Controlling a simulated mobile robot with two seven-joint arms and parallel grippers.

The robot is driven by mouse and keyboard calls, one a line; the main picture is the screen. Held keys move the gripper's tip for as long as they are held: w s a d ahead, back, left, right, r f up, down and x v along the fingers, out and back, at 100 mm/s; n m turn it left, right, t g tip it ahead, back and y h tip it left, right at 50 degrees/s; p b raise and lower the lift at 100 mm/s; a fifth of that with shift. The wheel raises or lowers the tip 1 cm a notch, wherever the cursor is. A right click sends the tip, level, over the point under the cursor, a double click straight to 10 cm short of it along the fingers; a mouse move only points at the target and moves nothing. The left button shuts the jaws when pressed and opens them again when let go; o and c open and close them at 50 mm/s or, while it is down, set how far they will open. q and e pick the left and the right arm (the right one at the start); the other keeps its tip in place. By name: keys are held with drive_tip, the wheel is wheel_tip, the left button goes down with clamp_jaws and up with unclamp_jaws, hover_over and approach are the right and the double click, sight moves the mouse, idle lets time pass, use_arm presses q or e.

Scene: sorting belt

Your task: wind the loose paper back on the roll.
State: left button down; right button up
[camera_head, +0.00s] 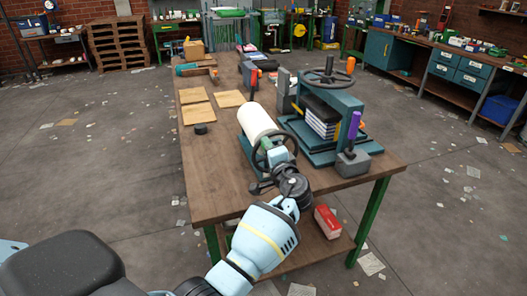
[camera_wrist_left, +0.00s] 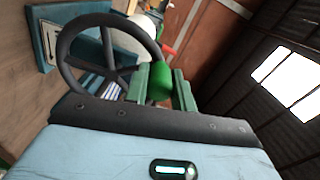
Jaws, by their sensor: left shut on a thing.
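The paper roll (camera_head: 257,121) is a thick white cylinder lying on a teal stand on the wooden table. A dark spoked handwheel (camera_head: 261,157) is at its near end, and the wheel fills the left part of the left wrist view (camera_wrist_left: 70,50). My left gripper (camera_wrist_left: 161,88) is shut on the wheel's green handle (camera_wrist_left: 160,80), with a finger on each side of it. In the head view my left arm reaches up from the bottom and its wrist partly covers the wheel. I cannot make out a loose paper end. My right gripper is not in view.
A teal press (camera_head: 345,100) with a handwheel and stacked sheets stands close right of the roll. A grey block with a purple handle (camera_head: 353,130) is in front of it. Flat tan boards (camera_head: 198,112) and a black puck (camera_head: 201,129) lie left. A red object (camera_head: 327,221) rests below the tabletop.

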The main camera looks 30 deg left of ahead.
use_arm(q)
drive_tip(key=shift+w+r+m, duration=0.15)
drive_tip(key=shift+r+m, duration=0.05)
drive_tip(key=shift+m, duration=0.1)
idle(0.4)
drive_tip(key=c, duration=1.2)
unclamp_jaws()
drive_tip(key=shift+o, duration=0.2)
drive_tip(key=shift+f, duration=0.1)
drive_tip(key=shift+d, duration=0.2)
drive_tip(key=v, duration=0.7)
drive_tip(key=shift+s+d, duration=0.2)
drive_tip(key=shift+s, duration=0.05)
